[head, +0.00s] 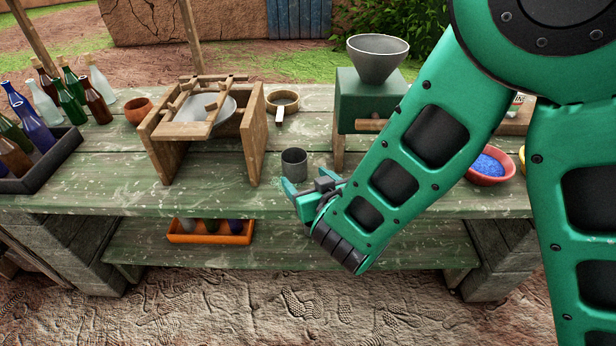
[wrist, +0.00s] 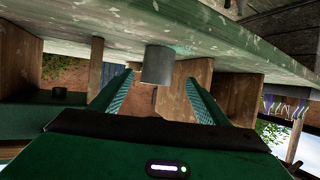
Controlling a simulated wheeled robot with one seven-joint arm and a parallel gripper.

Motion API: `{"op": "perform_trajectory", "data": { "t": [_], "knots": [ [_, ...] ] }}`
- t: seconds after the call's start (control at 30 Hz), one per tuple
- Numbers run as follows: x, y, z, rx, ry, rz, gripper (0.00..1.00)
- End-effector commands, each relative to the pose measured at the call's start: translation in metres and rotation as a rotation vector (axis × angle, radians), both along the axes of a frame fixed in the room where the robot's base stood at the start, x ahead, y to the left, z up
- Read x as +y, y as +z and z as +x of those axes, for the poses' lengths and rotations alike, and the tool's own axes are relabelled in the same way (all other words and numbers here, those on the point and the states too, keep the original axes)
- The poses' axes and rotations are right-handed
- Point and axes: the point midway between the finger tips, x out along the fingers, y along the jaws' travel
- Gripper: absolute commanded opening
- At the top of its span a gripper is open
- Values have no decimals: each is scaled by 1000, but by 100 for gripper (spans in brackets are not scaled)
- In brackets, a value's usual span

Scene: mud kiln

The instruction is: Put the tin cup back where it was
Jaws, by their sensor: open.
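The tin cup (head: 294,163) is a small dark grey cylinder standing upright on the green bench top, right of the wooden stand. My gripper (head: 311,184) is at the front edge of the bench, just in front of the cup, with its fingers spread and nothing held. The wrist view is upside down. There the cup (wrist: 157,65) shows in the gap between the two fingers of my gripper (wrist: 159,77), near their tips. Clear space shows on both sides of it.
The wooden stand (head: 256,135) holding a pale bowl is left of the cup. A green grinder (head: 368,100) with a metal funnel is behind right. A strainer (head: 283,101) lies behind. Bottles in a dark crate (head: 62,158) are far left; a red bowl (head: 490,168) is right.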

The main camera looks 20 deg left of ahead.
Motion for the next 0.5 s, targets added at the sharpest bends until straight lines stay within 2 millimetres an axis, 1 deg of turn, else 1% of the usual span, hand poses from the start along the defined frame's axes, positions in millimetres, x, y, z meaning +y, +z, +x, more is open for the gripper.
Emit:
{"op": "perform_trajectory", "data": {
  "t": [0.2,0.5],
  "knots": [
    [-12,8,-6,1,1,1,69],
    [-16,9,-5,0,-5,0,69]
  ]
}}
